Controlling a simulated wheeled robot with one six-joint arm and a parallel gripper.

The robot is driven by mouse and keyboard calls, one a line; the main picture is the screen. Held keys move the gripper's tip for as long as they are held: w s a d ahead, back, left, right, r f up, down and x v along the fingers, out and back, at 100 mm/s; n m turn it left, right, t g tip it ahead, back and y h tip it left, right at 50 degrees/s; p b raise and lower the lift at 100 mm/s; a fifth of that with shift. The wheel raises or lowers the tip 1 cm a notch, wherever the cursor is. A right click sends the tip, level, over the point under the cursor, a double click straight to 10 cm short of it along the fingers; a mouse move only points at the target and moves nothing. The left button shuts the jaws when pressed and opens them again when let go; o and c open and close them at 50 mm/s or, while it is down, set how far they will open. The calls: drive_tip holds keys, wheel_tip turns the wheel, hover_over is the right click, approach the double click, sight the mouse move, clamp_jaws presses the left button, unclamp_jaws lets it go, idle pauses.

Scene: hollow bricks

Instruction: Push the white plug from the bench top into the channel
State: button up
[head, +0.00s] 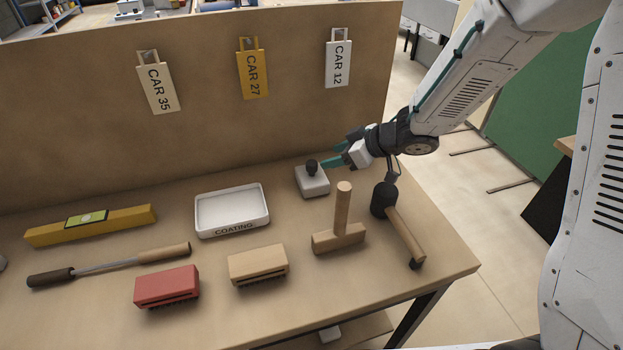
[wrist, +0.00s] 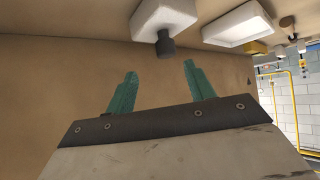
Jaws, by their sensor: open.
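A white block (head: 312,184) with a black knob (head: 312,167) on top stands on the bench near the back panel in the head view. It appears to be the white plug, but I cannot be sure. The wrist view shows the white block (wrist: 160,14) and its dark knob (wrist: 166,43) upside down. My gripper (head: 337,155) is open and empty, its teal fingers low over the bench just right of the knob. In the wrist view, my gripper (wrist: 159,69) points at the knob, which lies just beyond the fingertips. I cannot make out a channel.
A white COATING tray (head: 234,231) is left of the block. Two brushes, red (head: 167,286) and tan (head: 258,265), lie nearer. The tan panel (head: 200,130) rises behind.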

sight(313, 163)
drive_tip(key=x, duration=0.5)
drive_tip(key=s+x, duration=0.1)
drive_tip(key=x, duration=0.2)
drive_tip(key=shift+a, duration=0.4)
drive_tip(key=shift+c, duration=0.3)
drive_tip(key=shift+r, duration=0.1)
clamp_jaws()
